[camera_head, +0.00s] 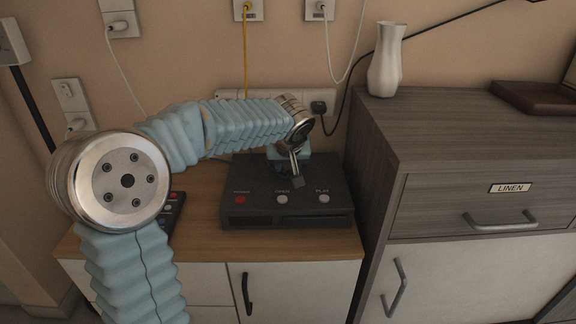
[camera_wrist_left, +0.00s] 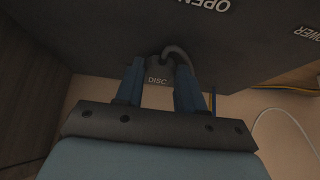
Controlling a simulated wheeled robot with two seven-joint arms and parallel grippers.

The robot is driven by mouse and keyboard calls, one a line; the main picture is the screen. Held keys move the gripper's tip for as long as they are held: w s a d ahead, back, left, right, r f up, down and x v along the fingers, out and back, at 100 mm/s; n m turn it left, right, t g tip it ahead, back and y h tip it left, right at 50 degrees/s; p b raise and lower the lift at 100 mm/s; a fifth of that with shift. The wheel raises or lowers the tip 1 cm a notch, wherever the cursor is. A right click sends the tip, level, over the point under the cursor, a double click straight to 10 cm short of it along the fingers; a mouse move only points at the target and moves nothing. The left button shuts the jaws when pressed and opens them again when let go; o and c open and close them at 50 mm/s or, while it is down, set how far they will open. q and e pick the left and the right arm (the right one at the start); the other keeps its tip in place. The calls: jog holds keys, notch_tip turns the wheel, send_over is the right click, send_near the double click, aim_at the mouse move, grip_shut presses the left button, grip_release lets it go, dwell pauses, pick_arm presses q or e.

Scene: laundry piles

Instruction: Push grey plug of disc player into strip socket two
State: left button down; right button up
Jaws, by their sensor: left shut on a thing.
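The dark disc player (camera_head: 287,215) with red and white buttons sits on the wooden cabinet top. My left gripper (camera_head: 296,172) reaches over its rear part, fingers pointing down. In the left wrist view, the gripper (camera_wrist_left: 160,85) is shut on a dark grey plug (camera_wrist_left: 158,80) that seems to carry the word DISC. A grey cable (camera_wrist_left: 178,52) curls up from it between the fingers. The white strip socket (camera_head: 233,94) is on the wall behind. My forearm and wrist hide part of its middle, so socket two cannot be made out. My right gripper is out of view.
A black plug (camera_head: 318,107) with a black cable fills the strip's right end. A grey drawer unit (camera_head: 440,170) with a white vase (camera_head: 386,62) stands close on the right. A remote (camera_head: 174,211) lies left of the player. Wall sockets with cables are above.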

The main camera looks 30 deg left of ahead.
aim_at(288, 169)
pick_arm(q)
jog(key=shift+r+p, duration=2.4)
jog(key=shift+r, duration=1.15)
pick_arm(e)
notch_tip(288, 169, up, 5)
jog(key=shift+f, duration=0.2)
